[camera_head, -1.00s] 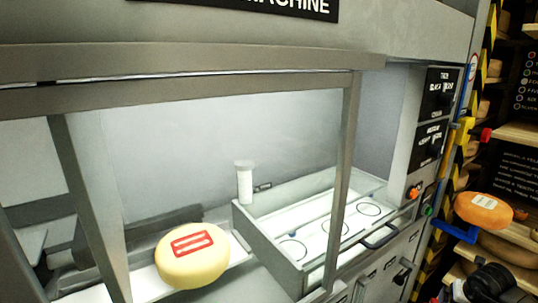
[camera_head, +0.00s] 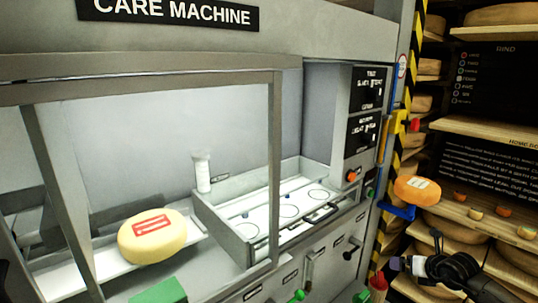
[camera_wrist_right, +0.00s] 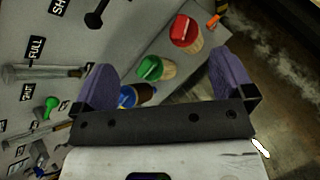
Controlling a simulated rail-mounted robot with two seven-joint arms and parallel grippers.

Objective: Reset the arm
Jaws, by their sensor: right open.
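My right gripper (camera_head: 415,252) is at the lower right in the head view, in front of the shelves and below the orange cheese. In the right wrist view its two purple fingers (camera_wrist_right: 163,82) stand wide apart with nothing between them. My left gripper is in neither view. A yellow cheese wheel (camera_head: 152,238) with a red label rests on a white tray in the machine. An orange cheese (camera_head: 416,189) with a pale label sits by a blue bracket (camera_head: 397,211) at the machine's right side.
The care machine (camera_head: 330,40) fills the left and middle, with an open drawer (camera_head: 222,232). Cheese shelves (camera_head: 488,128) stand at the right. In the wrist view, a red-topped container (camera_wrist_right: 184,32) and a green-topped one (camera_wrist_right: 150,68) lie beyond the fingers. A green block (camera_head: 160,292) is at the bottom.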

